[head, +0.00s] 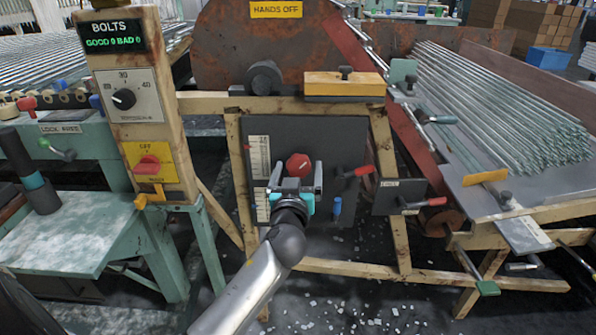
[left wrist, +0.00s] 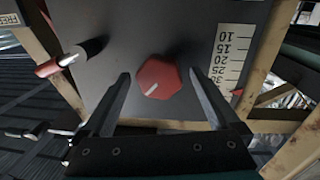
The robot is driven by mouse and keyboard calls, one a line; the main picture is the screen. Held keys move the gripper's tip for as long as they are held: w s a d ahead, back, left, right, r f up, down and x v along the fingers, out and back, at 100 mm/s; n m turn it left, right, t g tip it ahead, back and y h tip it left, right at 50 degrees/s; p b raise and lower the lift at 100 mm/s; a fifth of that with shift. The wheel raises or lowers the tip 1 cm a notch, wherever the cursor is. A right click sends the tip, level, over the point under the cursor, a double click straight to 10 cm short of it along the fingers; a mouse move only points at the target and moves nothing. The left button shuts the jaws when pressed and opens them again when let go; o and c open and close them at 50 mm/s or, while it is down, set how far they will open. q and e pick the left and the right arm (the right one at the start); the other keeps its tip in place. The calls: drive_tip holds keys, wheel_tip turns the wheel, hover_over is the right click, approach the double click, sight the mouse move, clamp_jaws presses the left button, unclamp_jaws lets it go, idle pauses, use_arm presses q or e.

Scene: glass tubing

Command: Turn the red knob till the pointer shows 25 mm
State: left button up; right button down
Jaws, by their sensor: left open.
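The red knob (head: 299,166) is a faceted knob on a dark upright panel. In the left wrist view the knob (left wrist: 158,80) shows a white line on its face, slanting to the lower left. My left gripper (head: 297,173) is open in front of the panel. Its fingers stand on either side of the knob, with gaps to it. A white scale (head: 260,158) is beside the knob; in the left wrist view the scale (left wrist: 229,58) reads 10 to 30. A small reddish mark (left wrist: 238,92) lies near its 30 end; I cannot tell if it is the pointer.
A red-handled lever (head: 357,172) and a blue handle (head: 337,207) stick out of the panel near the gripper. A wooden frame (head: 238,170) surrounds the panel. A post with a dial (head: 124,99) stands left. Glass tubes (head: 500,110) lie on the right rack.

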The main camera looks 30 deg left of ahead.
use_arm(q)
drive_tip(key=shift+c, duration=0.2)
drive_tip(key=c, duration=1.3)
use_arm(e)
drive_tip(key=shift+w+d, duration=0.1)
